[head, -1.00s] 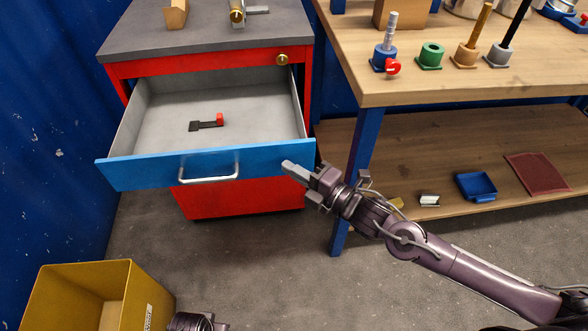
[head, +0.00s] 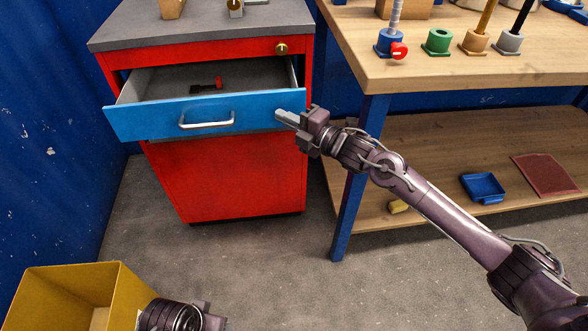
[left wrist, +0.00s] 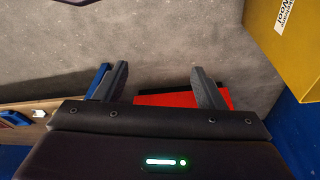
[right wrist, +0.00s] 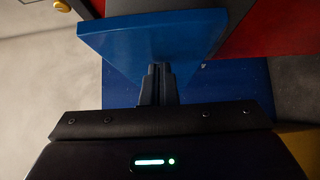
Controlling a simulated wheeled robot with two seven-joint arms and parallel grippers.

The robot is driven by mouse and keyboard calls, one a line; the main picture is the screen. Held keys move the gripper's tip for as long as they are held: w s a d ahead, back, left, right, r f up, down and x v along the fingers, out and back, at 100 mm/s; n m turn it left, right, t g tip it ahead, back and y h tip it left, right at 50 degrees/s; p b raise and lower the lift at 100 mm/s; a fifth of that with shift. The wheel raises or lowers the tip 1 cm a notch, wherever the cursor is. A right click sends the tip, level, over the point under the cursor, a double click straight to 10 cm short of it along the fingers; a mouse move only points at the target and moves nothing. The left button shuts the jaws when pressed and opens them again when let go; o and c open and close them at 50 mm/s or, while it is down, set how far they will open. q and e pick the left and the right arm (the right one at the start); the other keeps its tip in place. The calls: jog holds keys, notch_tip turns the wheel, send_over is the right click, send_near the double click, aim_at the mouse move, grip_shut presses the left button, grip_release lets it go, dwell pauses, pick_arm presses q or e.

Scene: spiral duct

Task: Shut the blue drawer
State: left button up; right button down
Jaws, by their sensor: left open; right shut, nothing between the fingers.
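The blue drawer (head: 160,120) of the red cabinet (head: 235,180) is partly open, with a silver bar handle (head: 207,119) on its front. A small dark tool with a red end (head: 207,85) lies inside it. My right gripper (head: 279,116) is shut and empty, its fingertips at the right end of the drawer front. In the right wrist view the shut fingers (right wrist: 157,72) point at the blue front (right wrist: 150,40) and seem to meet it; contact is hard to confirm. My left gripper (left wrist: 158,78) is open and empty, low near the floor by the yellow bin.
A yellow bin (head: 130,290) stands at the lower left. A wooden workbench (head: 420,72) with a blue leg (head: 352,185) is right of the cabinet, with pegs on top and a lower shelf. A blue wall is at left. Grey floor before the cabinet is clear.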

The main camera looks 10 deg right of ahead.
aim_at(293, 110)
jog(key=w+b, duration=0.1)
jog(key=w, duration=0.2)
jog(key=shift+w+f+b, duration=0.1)
jog(key=shift+w+b, duration=0.25)
pick_arm(q)
jog(key=shift+w+d+f+m+t+h, duration=0.1)
jog(key=shift+w+d+f+t+h, duration=0.15)
jog(key=shift+d, duration=0.25)
jog(key=shift+w+d+f+m+t+h, duration=0.15)
jog(key=shift+w+d+t, duration=0.15)
jog(key=shift+d, duration=0.25)
jog(key=shift+w+d+f+m+t+h, duration=0.1)
jog(key=shift+w+d+t+h, duration=0.1)
jog(key=shift+d+t, duration=0.25)
pick_arm(e)
jog(key=shift+w, duration=0.55)
pick_arm(q)
jog(key=shift+r, duration=0.1)
